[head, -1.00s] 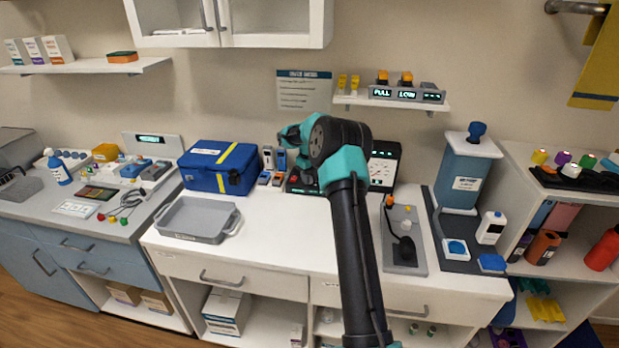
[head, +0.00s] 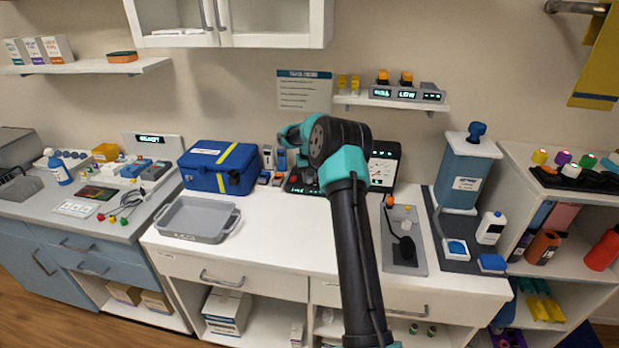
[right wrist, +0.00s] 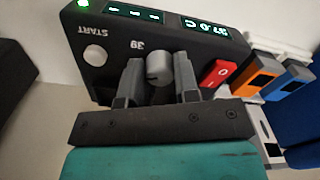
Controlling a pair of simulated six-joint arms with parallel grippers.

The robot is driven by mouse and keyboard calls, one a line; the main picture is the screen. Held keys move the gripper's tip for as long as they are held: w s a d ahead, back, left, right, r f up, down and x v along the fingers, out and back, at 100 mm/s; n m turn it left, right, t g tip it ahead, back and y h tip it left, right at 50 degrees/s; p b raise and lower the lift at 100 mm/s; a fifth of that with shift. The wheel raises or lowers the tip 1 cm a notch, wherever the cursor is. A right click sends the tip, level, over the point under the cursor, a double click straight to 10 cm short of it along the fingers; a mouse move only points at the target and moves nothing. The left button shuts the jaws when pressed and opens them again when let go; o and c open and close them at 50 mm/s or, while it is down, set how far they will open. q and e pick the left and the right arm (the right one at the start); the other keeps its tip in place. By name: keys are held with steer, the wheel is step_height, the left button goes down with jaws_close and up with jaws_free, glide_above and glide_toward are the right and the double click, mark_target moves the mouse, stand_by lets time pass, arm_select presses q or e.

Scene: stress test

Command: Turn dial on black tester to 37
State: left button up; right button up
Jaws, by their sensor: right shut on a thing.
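The black tester (right wrist: 110,50) fills the upper part of the right wrist view, appearing upside down. Its grey dial (right wrist: 158,65) stands out from the panel. My right gripper (right wrist: 160,84) is shut on the dial, one finger on each side. One green display (right wrist: 205,24) seems to read 37.0 C, and another (right wrist: 133,14) shows dashes. A label beside the dial looks like 39. A white START button (right wrist: 96,55) and a red switch (right wrist: 216,73) flank the dial. In the head view, my right arm hides most of the tester (head: 294,188). My left gripper is not in view.
A blue case (head: 207,178) and a grey tray (head: 180,232) lie left of the tester. Small orange and blue devices (right wrist: 268,76) stand close beside it. A grey plate with a black cable (head: 405,240) lies to the right. The white counter in front is clear.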

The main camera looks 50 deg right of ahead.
steer(key=o, duration=0.9)
step_height(320, 180, up, 18)
steer(key=shift+f, duration=0.25)
stand_by(0.5)
